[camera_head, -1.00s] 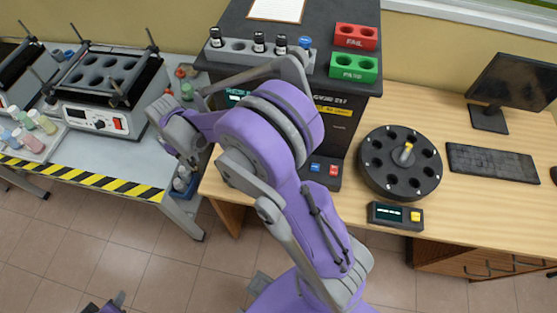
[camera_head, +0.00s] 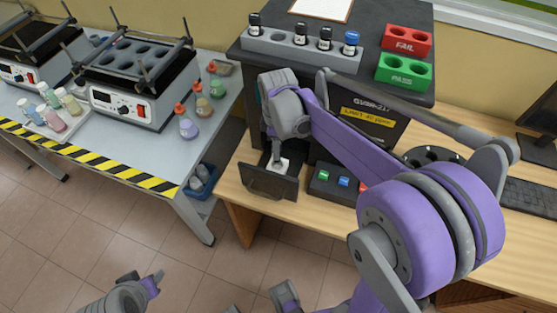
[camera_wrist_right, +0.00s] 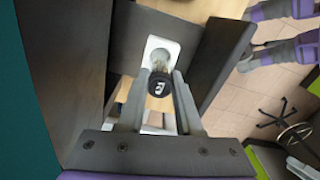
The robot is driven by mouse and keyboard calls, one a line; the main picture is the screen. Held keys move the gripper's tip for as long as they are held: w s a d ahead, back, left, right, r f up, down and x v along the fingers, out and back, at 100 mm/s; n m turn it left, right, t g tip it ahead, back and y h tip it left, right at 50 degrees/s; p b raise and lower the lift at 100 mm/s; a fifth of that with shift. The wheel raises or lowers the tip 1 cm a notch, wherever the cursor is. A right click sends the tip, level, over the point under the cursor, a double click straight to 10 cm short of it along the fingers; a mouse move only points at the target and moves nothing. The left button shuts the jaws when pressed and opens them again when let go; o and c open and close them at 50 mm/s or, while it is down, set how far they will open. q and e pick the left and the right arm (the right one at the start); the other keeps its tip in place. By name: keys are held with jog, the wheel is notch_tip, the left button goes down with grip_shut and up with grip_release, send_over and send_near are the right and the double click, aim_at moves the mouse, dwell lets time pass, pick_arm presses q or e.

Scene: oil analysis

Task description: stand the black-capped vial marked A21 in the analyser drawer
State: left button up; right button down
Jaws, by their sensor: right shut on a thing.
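The black-capped vial (camera_wrist_right: 159,84) is between the fingers of my right gripper (camera_wrist_right: 158,98), which is shut on it. In the wrist view the cap faces the camera with a white mark that I cannot fully read. The vial is just above or at the white holder (camera_wrist_right: 163,46) of the open analyser drawer; I cannot tell if it touches. In the head view the drawer (camera_head: 262,187) is pulled out from the analyser (camera_head: 390,100), with my right wrist above it. The vial is hard to make out there. Part of my left arm shows at the lower left; its jaw state is unclear.
On the analyser stand a grey rack (camera_head: 265,41) with several capped vials and one empty place, a red FAIL block (camera_head: 407,40) and a green PASS block (camera_head: 404,72). A button box (camera_head: 335,183) sits right of the drawer. The drawer's dark walls are close around my right fingers.

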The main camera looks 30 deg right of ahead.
jog(key=shift+f, duration=2.5)
jog(key=shift+f+b, duration=0.15)
jog(key=shift+b, duration=0.15)
jog(key=c, duration=0.6)
grip_release()
